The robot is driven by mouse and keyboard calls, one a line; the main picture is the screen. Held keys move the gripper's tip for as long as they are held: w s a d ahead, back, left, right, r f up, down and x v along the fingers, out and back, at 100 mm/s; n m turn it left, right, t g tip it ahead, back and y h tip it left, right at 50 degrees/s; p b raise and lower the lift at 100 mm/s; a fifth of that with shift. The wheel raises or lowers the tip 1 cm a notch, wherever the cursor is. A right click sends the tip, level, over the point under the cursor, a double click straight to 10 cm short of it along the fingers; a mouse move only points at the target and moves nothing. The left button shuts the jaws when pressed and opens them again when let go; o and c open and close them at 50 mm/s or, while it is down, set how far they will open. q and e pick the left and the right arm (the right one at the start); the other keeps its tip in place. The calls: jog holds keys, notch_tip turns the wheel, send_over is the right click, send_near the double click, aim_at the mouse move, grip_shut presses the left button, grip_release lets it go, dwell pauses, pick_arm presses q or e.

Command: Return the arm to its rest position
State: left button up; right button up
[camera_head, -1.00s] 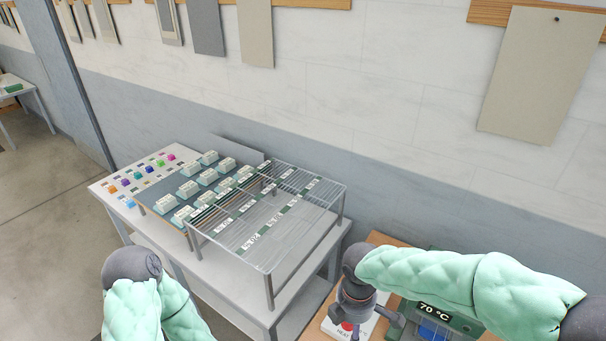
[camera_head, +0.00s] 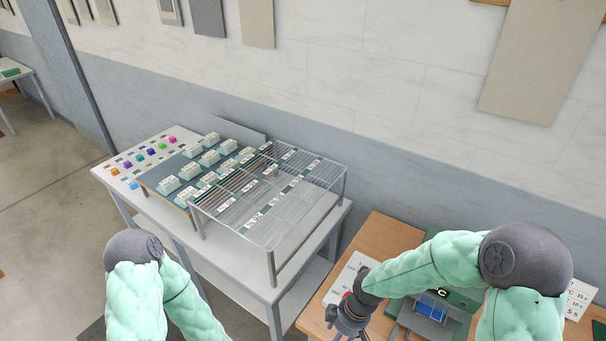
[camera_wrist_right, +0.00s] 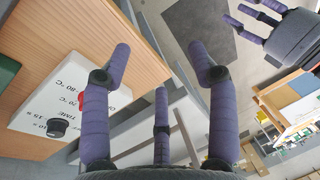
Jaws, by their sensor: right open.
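My right gripper (camera_head: 350,316) hangs at the front left corner of the wooden bench, its fingers partly cut off by the lower edge of the head view. In the right wrist view this gripper (camera_wrist_right: 160,60) has its fingers spread, with nothing between them. My right arm bends across the bench in front of the green press (camera_head: 460,297). My left arm is folded at the lower left of the head view, its gripper out of that picture. My left gripper (camera_wrist_right: 262,18) shows at the upper right of the wrist view, fingers apart and empty.
A white control panel (camera_wrist_right: 50,112) with a dial and red button lies on the wooden bench (camera_head: 388,232), beside the right fingers. A clear-topped rack (camera_head: 291,212) and several small white boxes stand on the white table (camera_head: 285,292). Floor is free at left.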

jog(key=s+d+f+m+y, duration=0.1)
jog(key=s+f+m, duration=0.4)
jog(key=f+m, duration=0.25)
jog(key=s+d+f+m, duration=0.1)
jog(key=s+f+m, duration=0.4)
jog(key=f+m, duration=0.3)
notch_tip(320, 180, down, 16)
jog(key=w+a+n+t+b, duration=0.1)
jog(key=n+b, duration=0.1)
jog(key=b, duration=1.4)
jog(key=shift+w+a+f+b, duration=0.2)
jog(key=shift+w+a+b, duration=0.15)
jog(key=shift+r, duration=0.1)
